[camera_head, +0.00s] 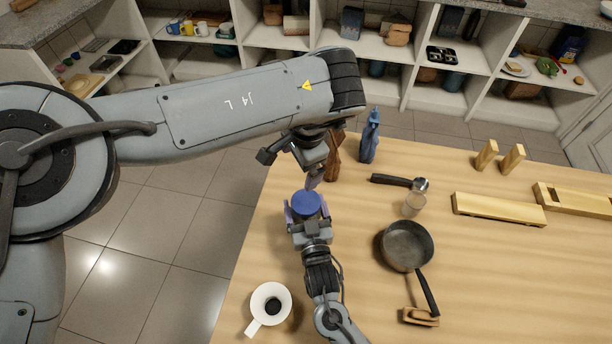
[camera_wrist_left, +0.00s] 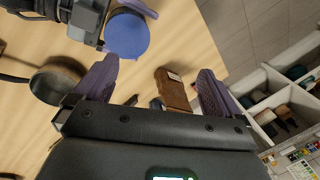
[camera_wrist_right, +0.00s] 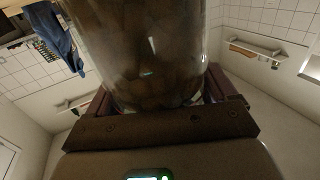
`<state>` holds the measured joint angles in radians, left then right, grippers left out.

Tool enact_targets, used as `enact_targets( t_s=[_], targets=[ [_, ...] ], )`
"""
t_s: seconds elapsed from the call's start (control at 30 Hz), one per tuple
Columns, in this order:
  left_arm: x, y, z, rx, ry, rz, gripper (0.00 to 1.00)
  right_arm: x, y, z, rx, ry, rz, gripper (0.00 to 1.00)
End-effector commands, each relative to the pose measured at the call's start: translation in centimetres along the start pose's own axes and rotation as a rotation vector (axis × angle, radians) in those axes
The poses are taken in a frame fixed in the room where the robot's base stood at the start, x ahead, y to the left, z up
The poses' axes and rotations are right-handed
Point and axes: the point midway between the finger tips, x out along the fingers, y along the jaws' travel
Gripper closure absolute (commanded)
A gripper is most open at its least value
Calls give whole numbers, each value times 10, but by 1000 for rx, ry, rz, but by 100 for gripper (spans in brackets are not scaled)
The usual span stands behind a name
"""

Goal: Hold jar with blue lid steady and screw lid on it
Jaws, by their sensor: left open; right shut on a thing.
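The blue lid (camera_head: 306,204) sits over the top of the jar, near the table's left edge; it also shows in the left wrist view (camera_wrist_left: 127,35). I cannot tell how tightly it sits. The glass jar (camera_wrist_right: 140,50) fills the right wrist view with brownish contents. My right gripper (camera_head: 308,218) is shut on the jar, one finger on each side. My left gripper (camera_head: 314,178) is open and empty, just beyond the lid in the head view. In the left wrist view its fingers (camera_wrist_left: 158,80) are apart, with the lid outside them, past the left finger.
A brown bottle (camera_head: 334,160) and a blue bottle (camera_head: 370,138) stand behind the left gripper. A dark pan (camera_head: 407,245), a clear glass (camera_head: 414,205) and a black-handled tool (camera_head: 395,180) lie to the right. A white cup (camera_head: 262,312) stands in front. Wooden pieces (camera_head: 497,209) are farther right.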

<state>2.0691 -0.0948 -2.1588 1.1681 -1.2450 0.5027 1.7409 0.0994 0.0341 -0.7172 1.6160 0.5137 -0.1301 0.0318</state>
Motion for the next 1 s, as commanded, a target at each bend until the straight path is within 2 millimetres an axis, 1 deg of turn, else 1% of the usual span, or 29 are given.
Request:
enact_targets(
  t_s=[0.03, 0.1, 0.2, 0.23, 0.37, 0.43, 0.6, 1.0],
  targets=[
    [0, 2, 1, -98, -2, 11, 2, 0, 0, 0, 0, -1, 0, 100],
    [-2, 4, 2, -235, -7, 25, 2, 0, 0, 0, 0, -1, 0, 100],
    [-3, 10, 4, -414, -19, 62, 2, 0, 0, 0, 0, -1, 0, 100],
    [-3, 13, 5, -433, -23, 82, 2, 0, 0, 0, 0, -1, 0, 100],
    [-1, 25, 2, -452, -17, 165, 2, 0, 0, 0, 0, -1, 0, 100],
    [4, 31, 0, -452, -15, 196, 2, 0, 0, 0, 0, -1, 0, 100],
    [12, 34, 2, -451, -26, 207, 2, 0, 0, 0, 0, -1, 0, 100],
    [15, 34, 3, -449, -26, 206, 2, 0, 0, 0, 0, -1, 0, 100]
  ],
)
